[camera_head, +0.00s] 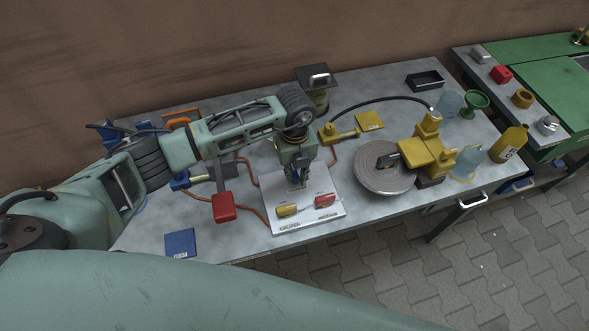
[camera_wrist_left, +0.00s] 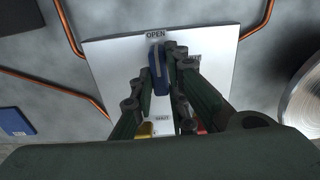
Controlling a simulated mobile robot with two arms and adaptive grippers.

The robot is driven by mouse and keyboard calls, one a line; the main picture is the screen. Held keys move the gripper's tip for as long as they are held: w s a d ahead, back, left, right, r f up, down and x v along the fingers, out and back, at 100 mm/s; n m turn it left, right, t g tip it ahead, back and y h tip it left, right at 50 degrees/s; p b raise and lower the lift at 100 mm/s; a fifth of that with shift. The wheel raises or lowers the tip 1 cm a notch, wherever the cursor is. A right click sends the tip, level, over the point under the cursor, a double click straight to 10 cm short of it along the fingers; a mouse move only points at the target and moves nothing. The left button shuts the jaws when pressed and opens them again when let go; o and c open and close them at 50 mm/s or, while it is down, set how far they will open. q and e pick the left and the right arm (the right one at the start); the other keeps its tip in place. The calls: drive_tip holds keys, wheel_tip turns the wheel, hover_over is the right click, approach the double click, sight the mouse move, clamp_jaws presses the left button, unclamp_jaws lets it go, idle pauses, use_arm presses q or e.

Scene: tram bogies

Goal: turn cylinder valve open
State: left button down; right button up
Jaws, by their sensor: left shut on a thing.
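A white panel (camera_head: 330,212) lies on the grey table. It bears a yellow handle (camera_head: 287,210) and a red handle (camera_head: 325,200) near its front edge. My left gripper (camera_head: 297,182) points down over the panel's back part. In the left wrist view my left gripper (camera_wrist_left: 165,75) is shut on a blue valve handle (camera_wrist_left: 157,70), which points toward the "OPEN" label (camera_wrist_left: 155,34). The fingers hide part of the handle and of the panel. The yellow handle (camera_wrist_left: 144,130) and the red handle show only partly there. My right gripper is not in view.
Copper-coloured pipes (camera_wrist_left: 70,30) run beside the panel. A grey disc (camera_head: 385,170) and a yellow pump-like device (camera_head: 428,152) stand to the right. A red block (camera_head: 223,207) and a blue plate (camera_head: 180,243) lie left. A yellow bottle (camera_head: 508,143) stands at the right edge.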

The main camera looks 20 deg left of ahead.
sight(295, 172)
use_arm(q)
drive_tip(key=shift+w+r, duration=0.15)
drive_tip(key=shift+w, duration=0.05)
drive_tip(key=c, duration=2)
unclamp_jaws()
drive_tip(key=shift+o, duration=1.4)
drive_tip(key=shift+s, duration=0.1)
wheel_tip(295, 172, up, 12)
